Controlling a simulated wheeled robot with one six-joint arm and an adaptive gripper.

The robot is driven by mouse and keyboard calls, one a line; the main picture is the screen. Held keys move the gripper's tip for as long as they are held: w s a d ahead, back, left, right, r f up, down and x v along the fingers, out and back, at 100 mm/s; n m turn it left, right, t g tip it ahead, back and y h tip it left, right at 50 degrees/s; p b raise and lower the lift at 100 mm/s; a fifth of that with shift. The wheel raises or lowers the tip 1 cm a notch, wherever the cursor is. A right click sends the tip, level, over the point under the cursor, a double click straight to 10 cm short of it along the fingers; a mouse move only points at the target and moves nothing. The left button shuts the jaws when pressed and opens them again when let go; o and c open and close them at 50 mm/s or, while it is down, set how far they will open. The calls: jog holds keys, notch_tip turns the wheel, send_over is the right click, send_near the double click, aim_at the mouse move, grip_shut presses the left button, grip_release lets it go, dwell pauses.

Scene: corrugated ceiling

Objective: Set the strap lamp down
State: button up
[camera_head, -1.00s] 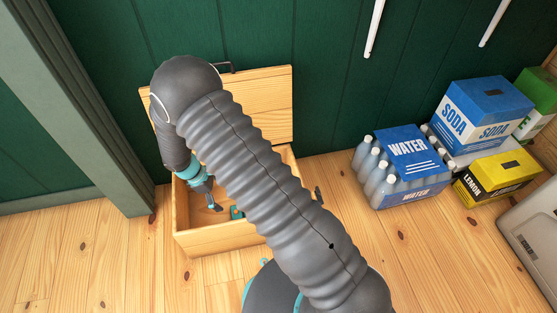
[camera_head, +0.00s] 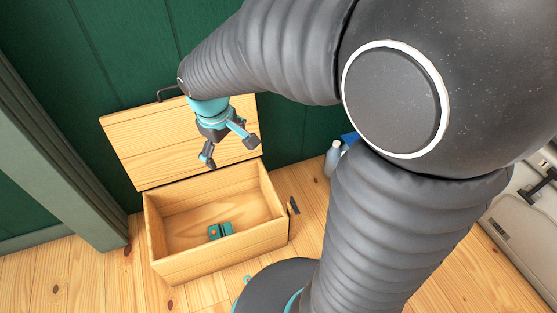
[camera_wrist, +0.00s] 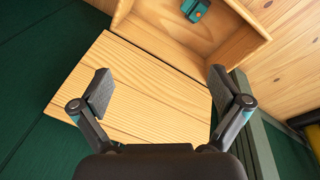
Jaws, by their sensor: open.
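The strap lamp (camera_head: 220,230), a small teal and dark block, lies on the floor of the open wooden box (camera_head: 217,255). It also shows in the wrist view (camera_wrist: 194,10), inside the box near the top edge. My gripper (camera_head: 230,152) is open and empty. It is above the back of the box, in front of the raised lid (camera_head: 135,150), apart from the lamp. In the wrist view my gripper's fingers (camera_wrist: 160,88) are spread wide with the wooden lid (camera_wrist: 140,100) behind them.
A dark latch (camera_head: 293,206) sticks out at the box's right side. Bottles (camera_head: 333,158) show partly behind my arm, which hides most of the right side. A grey case (camera_head: 520,215) stands at the far right. Wooden floor (camera_head: 90,280) is clear left of the box.

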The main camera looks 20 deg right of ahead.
jog(key=s+d+r+m+t, duration=0.1)
jog(key=s+d+r+m, duration=0.2)
jog(key=s, duration=0.5)
jog(key=s+d+r+m+t+y, duration=0.1)
jog(key=s+d+r+m+t, duration=0.1)
jog(key=s+r, duration=0.3)
jog(key=s+d+m, duration=0.1)
jog(key=s, duration=0.2)
jog(key=shift+r+t, duration=0.3)
jog(key=shift+d, duration=0.1)
